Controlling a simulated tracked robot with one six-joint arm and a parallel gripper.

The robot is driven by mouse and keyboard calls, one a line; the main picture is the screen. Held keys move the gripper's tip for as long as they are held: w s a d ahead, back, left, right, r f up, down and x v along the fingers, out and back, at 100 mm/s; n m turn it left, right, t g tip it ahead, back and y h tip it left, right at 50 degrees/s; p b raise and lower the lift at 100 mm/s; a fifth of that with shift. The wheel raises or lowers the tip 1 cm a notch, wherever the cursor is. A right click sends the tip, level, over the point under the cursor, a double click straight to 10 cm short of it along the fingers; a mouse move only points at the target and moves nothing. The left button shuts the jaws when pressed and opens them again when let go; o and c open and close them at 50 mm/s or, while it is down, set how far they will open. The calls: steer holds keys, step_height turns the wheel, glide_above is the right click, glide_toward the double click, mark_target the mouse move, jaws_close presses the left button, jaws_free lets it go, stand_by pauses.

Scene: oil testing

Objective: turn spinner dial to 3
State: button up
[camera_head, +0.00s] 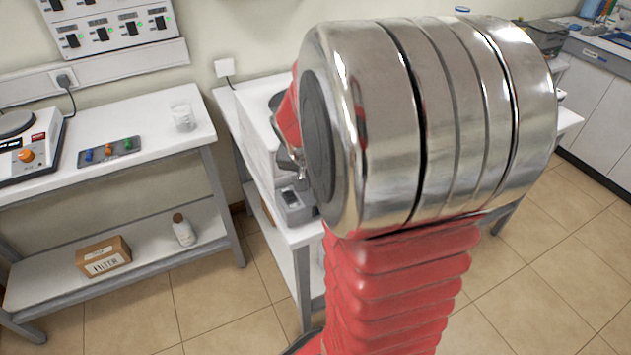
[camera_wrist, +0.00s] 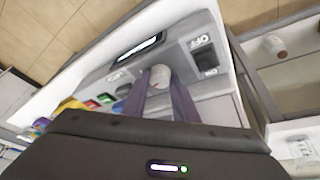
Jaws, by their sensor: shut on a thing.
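The spinner dial (camera_wrist: 159,72) is a small pale round knob on the grey front panel of the spinner (camera_wrist: 175,43), seen in the wrist view. My gripper (camera_wrist: 160,84) has its two dark fingers on either side of the dial and is shut on it. The number that the dial points to cannot be read. A black switch (camera_wrist: 205,59) marked ON and OFF sits right of the dial, and a narrow display (camera_wrist: 138,47) is above left. In the head view my arm hides the dial and most of the spinner; a grey panel corner with the switch (camera_head: 290,198) shows.
The spinner stands on a white table (camera_head: 306,236). A left bench (camera_head: 150,118) holds a hot plate with an orange knob (camera_head: 26,156), a tray of coloured items (camera_head: 108,151) and a glass beaker (camera_head: 183,117). A box (camera_head: 104,257) and a bottle (camera_head: 183,230) are on its lower shelf.

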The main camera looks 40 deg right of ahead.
steer(key=shift+w+m+g+h, duration=0.15)
steer(key=shift+m+g, duration=0.3)
steer(key=shift+m, duration=0.7)
steer(key=shift+s+m+g+h, duration=0.15)
steer(key=shift+m+g, duration=0.3)
steer(key=shift+m, duration=0.7)
steer(key=shift+w, duration=0.1)
steer(key=o, duration=1)
steer(key=v, duration=1.3)
steer(key=shift+w+a+r, duration=0.1)
steer(key=shift+a+r, duration=0.05)
steer(key=shift+r, duration=0.15)
